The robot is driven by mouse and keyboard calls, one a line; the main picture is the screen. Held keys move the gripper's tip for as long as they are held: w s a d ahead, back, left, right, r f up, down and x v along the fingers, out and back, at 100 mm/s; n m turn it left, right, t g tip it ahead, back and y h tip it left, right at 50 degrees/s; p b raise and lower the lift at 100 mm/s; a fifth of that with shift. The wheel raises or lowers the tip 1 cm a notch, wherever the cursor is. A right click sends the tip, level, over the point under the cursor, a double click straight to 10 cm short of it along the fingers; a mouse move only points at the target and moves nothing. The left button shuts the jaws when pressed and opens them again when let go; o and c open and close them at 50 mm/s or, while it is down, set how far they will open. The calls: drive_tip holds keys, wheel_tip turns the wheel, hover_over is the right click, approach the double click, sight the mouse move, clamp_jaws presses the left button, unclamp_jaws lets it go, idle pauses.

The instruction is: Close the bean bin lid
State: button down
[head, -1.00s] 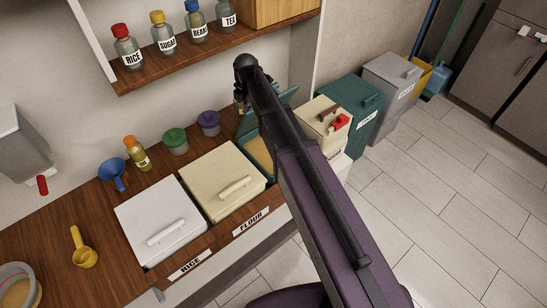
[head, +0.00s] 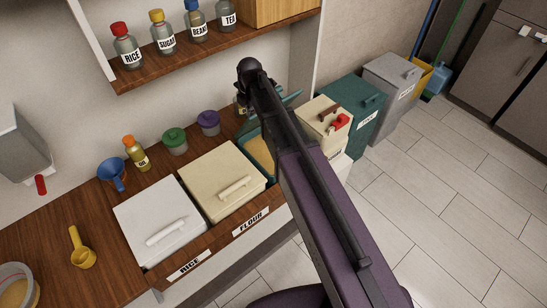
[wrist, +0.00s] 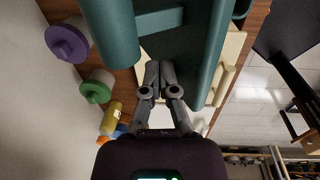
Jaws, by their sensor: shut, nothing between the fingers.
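The bean bin (head: 258,151) is the teal-rimmed bin right of the flour bin, with tan contents showing in its opening. Its teal lid (head: 290,99) is raised at the back, partly hidden by my arm. In the wrist view, teal parts (wrist: 110,30) lie close on both sides of my gripper (wrist: 160,66), with a teal bar across beyond the fingertips. My gripper is shut and empty. Whether it touches the lid I cannot tell. In the head view, the fingers are mostly hidden behind my arm.
The closed white rice bin (head: 160,222) and cream flour bin (head: 222,180) stand left. A green-lidded jar (head: 174,141), purple-lidded jar (head: 208,123) and oil bottle (head: 137,154) stand behind them. A shelf (head: 215,48) with labelled bottles is above. Cream (head: 322,122) and teal (head: 352,108) boxes stand right.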

sight(255, 119)
drive_tip(key=shift+s+d+f+b, duration=0.35)
drive_tip(key=shift+s+f, duration=0.05)
drive_tip(key=shift+s, duration=0.15)
drive_tip(key=shift+s+d+f+b, duration=0.3)
drive_tip(key=shift+s+d+f, duration=0.05)
drive_tip(key=shift+s, duration=0.15)
drive_tip(key=shift+s+d+f, duration=0.1)
drive_tip(key=shift+s+d+f+b, duration=0.4)
drive_tip(key=shift+s+f+b, duration=0.2)
drive_tip(key=shift+b, duration=0.1)
drive_tip(key=shift+s+d+f+b, duration=0.4)
drive_tip(key=shift+s+f+b, duration=0.2)
drive_tip(key=shift+b, duration=0.05)
drive_tip(key=shift+r, duration=0.1)
drive_tip(key=shift+s+d+r+p, duration=0.4)
drive_tip(key=shift+s+r+p, duration=0.2)
drive_tip(key=shift+r+p, duration=0.15)
drive_tip(key=shift+s+d+r+p, duration=0.35)
drive_tip(key=shift+s+r+p, duration=0.2)
drive_tip(key=shift+r+p, duration=0.15)
drive_tip(key=shift+s+d+r+p, duration=0.4)
drive_tip(key=shift+s+r+p, duration=0.25)
drive_tip(key=shift+p, duration=0.15)
